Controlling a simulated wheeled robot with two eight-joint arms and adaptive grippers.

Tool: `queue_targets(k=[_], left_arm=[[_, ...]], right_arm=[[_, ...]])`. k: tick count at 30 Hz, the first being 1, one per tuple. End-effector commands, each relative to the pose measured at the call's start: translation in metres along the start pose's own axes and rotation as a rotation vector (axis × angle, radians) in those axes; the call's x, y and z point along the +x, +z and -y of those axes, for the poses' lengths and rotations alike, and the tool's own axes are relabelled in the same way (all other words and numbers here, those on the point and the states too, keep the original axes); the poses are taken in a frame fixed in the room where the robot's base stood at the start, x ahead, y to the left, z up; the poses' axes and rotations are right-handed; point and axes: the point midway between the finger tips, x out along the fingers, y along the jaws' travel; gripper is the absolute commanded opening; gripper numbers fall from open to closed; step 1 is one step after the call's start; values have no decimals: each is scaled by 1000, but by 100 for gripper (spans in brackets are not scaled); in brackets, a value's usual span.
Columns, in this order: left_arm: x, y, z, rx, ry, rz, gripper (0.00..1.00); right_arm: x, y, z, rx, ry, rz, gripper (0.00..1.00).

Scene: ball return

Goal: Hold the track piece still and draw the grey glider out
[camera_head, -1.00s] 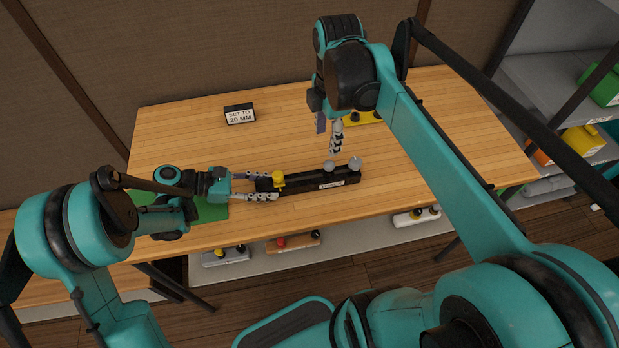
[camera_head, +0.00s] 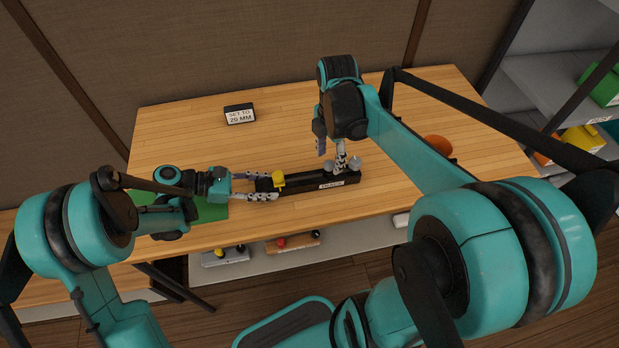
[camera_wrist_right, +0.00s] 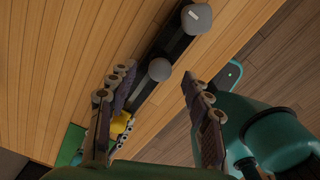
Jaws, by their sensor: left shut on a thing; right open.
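The black track piece (camera_head: 305,187) lies on the table with a white label on its front side and a yellow knob (camera_head: 278,179) near its left end. My left gripper (camera_head: 271,186) is shut on that left end. Two round grey knobs stand toward the right end; the inner one (camera_wrist_right: 160,69) and the outer one (camera_wrist_right: 196,18) show in the right wrist view. I cannot tell which belongs to the grey glider. My right gripper (camera_head: 341,158) is open and points down over the track. In the wrist view its fingers (camera_wrist_right: 158,82) stand either side of the track, near the inner knob.
A sign (camera_head: 240,115) reading "SET TO 20 MM" stands at the back. A green mat (camera_head: 208,210) lies under my left wrist. A shelf below the front edge holds a brown block (camera_head: 293,242) with knobs.

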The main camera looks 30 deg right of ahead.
Motion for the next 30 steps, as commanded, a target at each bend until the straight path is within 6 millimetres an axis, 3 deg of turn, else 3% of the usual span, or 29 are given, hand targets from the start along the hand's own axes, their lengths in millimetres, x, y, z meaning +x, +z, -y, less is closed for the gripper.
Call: queue_targets(k=[6, 17, 23, 27, 28, 30], left_arm=[[0, 0, 0, 0, 0, -1, 2], [0, 0, 0, 0, 0, -1, 2], [0, 0, 0, 0, 0, -1, 2], [0, 0, 0, 0, 0, -1, 2], [0, 0, 0, 0, 0, -1, 2], [0, 0, 0, 0, 0, -1, 2]], right_arm=[[18, 0, 0, 0, 0, 0, 50], [22, 0, 0, 0, 0, 0, 50], [22, 0, 0, 0, 0, 0, 0], [22, 0, 0, 0, 0, 0, 0], [22, 0, 0, 0, 0, 0, 21], [22, 0, 0, 0, 0, 0, 4]])
